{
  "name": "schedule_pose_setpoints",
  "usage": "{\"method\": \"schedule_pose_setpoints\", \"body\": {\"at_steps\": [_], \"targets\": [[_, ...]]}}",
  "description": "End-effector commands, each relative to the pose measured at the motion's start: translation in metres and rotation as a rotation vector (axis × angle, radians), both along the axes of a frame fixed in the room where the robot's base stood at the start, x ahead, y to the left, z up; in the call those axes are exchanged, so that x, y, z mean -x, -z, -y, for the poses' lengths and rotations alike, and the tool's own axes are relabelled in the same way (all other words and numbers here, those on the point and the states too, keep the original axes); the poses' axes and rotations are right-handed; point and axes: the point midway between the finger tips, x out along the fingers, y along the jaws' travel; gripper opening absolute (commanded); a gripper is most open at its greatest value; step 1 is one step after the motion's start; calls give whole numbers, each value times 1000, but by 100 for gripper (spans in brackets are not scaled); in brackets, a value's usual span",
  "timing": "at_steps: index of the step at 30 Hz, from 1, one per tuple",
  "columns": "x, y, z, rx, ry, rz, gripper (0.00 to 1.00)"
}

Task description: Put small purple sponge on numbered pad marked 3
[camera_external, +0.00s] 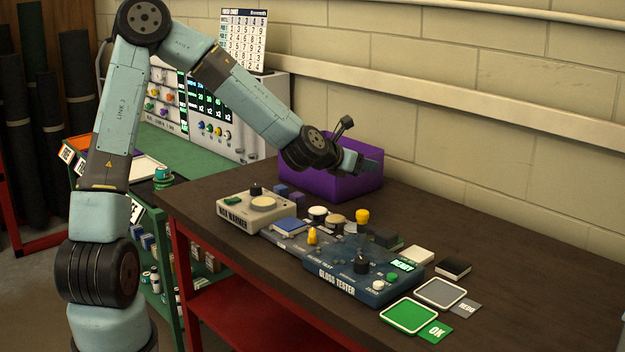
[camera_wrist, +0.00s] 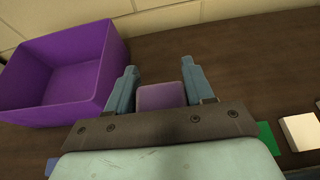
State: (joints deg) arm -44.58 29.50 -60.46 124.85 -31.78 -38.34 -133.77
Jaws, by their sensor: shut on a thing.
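My gripper (camera_wrist: 159,72) is shut on a small purple sponge (camera_wrist: 161,97), which sits between the two fingers in the wrist view. In the external view my gripper (camera_external: 368,163) appears in front of the purple bin's upper right part, and the sponge cannot be made out there. In the wrist view the bin lies to the left of the fingers, with dark table top beyond the sponge. I cannot make out a pad marked 3 in either view.
The open purple bin (camera_external: 312,178) stands at the table's back; it also shows in the wrist view (camera_wrist: 60,112). A wax warmer (camera_external: 247,216), a blue gloss tester (camera_external: 340,280), a green OK pad (camera_external: 408,316) and a grey REDO pad (camera_external: 440,293) are on the table. The right rear is clear.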

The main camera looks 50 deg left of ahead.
Motion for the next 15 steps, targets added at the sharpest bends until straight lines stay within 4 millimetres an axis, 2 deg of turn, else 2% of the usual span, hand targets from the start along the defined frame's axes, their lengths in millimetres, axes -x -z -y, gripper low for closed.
{"method": "schedule_pose_setpoints", "body": {"at_steps": [11,15], "targets": [[0,-47,-1,-3,-1,4,24],[-5,-43,-25,-1,-52,0,24]]}}
